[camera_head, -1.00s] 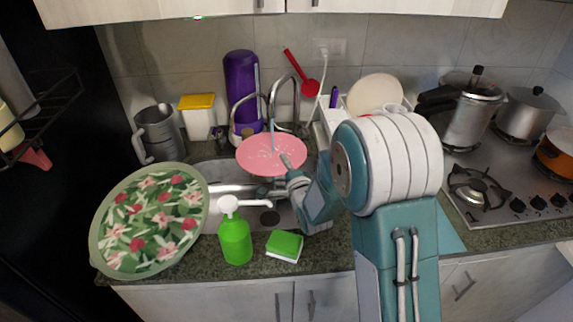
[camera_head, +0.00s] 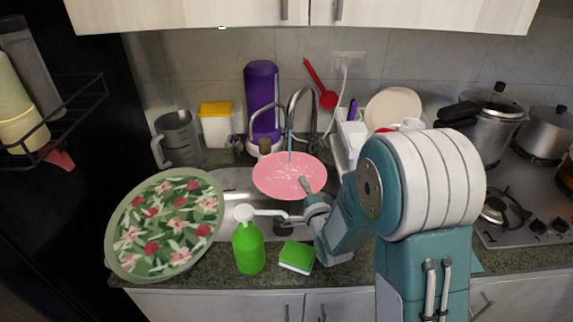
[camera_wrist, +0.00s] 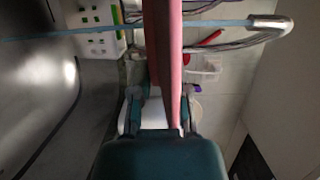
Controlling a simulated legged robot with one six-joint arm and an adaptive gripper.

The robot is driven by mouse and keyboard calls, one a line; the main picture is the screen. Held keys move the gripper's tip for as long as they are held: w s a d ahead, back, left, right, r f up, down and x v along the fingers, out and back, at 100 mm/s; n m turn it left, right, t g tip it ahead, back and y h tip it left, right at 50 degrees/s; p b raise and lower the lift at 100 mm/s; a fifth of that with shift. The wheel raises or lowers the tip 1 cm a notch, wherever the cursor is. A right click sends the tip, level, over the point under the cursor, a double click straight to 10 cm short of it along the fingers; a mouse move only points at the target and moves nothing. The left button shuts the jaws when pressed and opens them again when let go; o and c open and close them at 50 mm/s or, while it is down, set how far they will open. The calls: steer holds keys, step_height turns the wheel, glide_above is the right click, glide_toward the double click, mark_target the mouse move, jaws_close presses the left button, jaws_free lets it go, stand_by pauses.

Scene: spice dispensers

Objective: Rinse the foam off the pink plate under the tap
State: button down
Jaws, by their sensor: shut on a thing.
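The pink plate (camera_head: 285,176) is held over the sink (camera_head: 238,187) in the head view, with whitish foam specks on its face. My gripper (camera_head: 306,186) is shut on the plate's near right edge. In the wrist view the plate (camera_wrist: 164,60) shows edge-on between the fingers of my gripper (camera_wrist: 160,112). The metal tap (camera_head: 296,100) arches above the plate. A thin blue stream of water (camera_head: 290,142) falls from it to the plate's far part; it also shows in the wrist view (camera_wrist: 215,23).
A green soap bottle (camera_head: 248,244) and a green sponge (camera_head: 297,256) stand at the counter's front. A large floral tray (camera_head: 113,240) leans at left. A purple bottle (camera_head: 262,85) stands behind the sink, and a dish rack (camera_head: 350,132) with a cream plate is to the right.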

steer(key=shift+v, duration=1.65)
steer(key=shift+a, duration=0.15)
